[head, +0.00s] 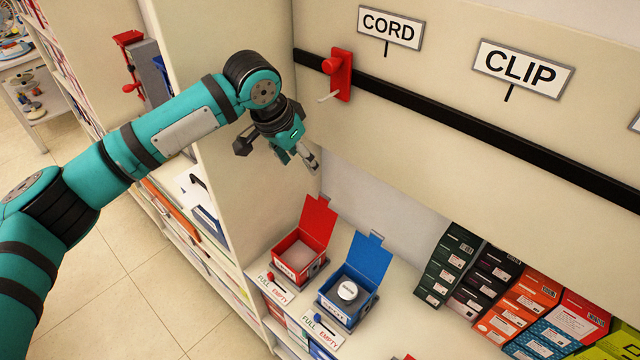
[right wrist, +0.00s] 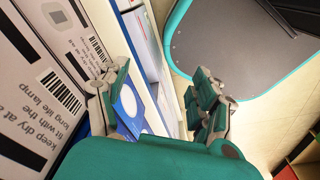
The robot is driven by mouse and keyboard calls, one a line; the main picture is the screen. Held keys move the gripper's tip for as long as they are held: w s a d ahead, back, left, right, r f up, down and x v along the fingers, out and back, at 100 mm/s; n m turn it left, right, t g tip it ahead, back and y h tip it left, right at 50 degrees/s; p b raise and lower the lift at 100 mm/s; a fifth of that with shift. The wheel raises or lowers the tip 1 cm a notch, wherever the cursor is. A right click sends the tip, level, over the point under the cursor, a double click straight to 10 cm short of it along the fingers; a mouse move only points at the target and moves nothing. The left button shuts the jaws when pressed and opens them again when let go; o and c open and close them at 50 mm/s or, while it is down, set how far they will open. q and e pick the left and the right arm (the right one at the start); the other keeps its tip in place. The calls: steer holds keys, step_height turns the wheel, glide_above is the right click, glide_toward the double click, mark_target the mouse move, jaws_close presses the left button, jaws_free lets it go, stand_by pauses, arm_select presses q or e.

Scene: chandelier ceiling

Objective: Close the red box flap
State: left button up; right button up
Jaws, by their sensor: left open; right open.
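The red box (head: 290,270) stands on the shelf in the head view, its flap (head: 318,222) raised upright at the back. The inside shows as a pale grey surface. My left gripper (head: 308,158) is above and behind the box, near the wall panel, open and empty, touching neither flap nor box. My right gripper (right wrist: 158,95) shows only in the right wrist view, open, with nothing between its fingers. The red box is not visible in that view.
A blue box (head: 340,305) with a raised flap and a round white-topped item stands right of the red one. Several cartons (head: 500,300) lean farther right. A red holder (head: 340,75) hangs on the black rail above. White printed cartons (right wrist: 45,75) are beside my right gripper.

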arm_select(q)
steer(key=s+f, duration=0.2)
steer(key=p, duration=0.3)
glide_toward(323, 199)
steer(key=x, duration=0.5)
steer(key=shift+f, duration=0.1)
steer(key=shift+x, duration=1.05)
steer(key=shift+w+d+f, duration=0.1)
steer(key=shift+d+f, duration=0.05)
steer(key=shift+f, duration=0.35)
steer(key=shift+c, duration=0.8)
jaws_close()
arm_select(e)
steer(key=s+r, duration=0.3)
steer(key=shift+d+r, duration=0.25)
steer(key=shift+r, duration=0.1)
